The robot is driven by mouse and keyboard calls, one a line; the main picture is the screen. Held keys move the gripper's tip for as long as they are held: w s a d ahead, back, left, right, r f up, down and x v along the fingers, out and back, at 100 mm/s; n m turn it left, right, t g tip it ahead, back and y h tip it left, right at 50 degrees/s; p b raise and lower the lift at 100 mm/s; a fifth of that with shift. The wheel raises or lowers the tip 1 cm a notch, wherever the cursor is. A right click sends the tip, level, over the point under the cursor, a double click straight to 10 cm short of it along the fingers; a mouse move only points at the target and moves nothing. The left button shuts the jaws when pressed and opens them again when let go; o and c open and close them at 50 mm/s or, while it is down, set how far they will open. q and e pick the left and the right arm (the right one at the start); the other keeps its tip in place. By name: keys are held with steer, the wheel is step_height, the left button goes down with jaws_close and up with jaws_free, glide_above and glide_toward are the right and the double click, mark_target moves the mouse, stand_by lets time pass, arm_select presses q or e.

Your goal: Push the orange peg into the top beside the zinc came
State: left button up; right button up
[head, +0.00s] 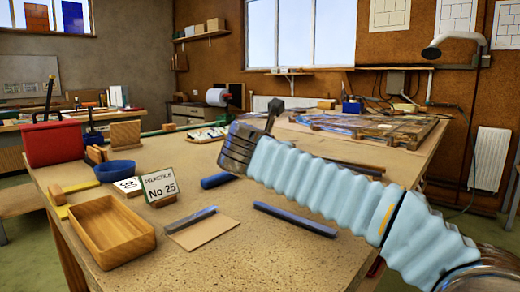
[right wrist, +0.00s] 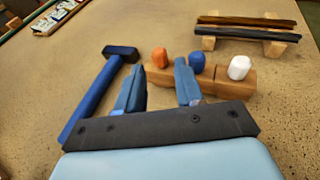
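In the right wrist view an orange peg (right wrist: 160,57) stands in a wooden block (right wrist: 222,84), with a blue peg (right wrist: 197,61) and a white peg (right wrist: 239,67) to its right. My right gripper (right wrist: 158,75) is open and empty; its two blue fingers point at the block, with the orange peg showing between their tips. I cannot tell whether they touch the block. Two dark bars (right wrist: 250,34) lie across wooden supports beyond; I cannot tell which is the zinc came. In the head view my right gripper (head: 240,145) and arm hide the block and pegs. My left gripper is not in view.
A hammer with a blue handle (right wrist: 88,101) lies left of my right gripper. In the head view a wooden tray (head: 112,232), a blue bowl (head: 115,170), a number card (head: 158,185) and dark strips (head: 295,220) are on the bench. A leaded panel (head: 372,125) lies at the back.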

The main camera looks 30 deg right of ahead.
steer(key=x, duration=0.7)
steer(key=shift+w+d+f, duration=0.1)
steer(key=shift+w+d, duration=0.1)
steer(key=shift+w, duration=0.05)
steer(key=shift+c, duration=0.4)
jaws_close()
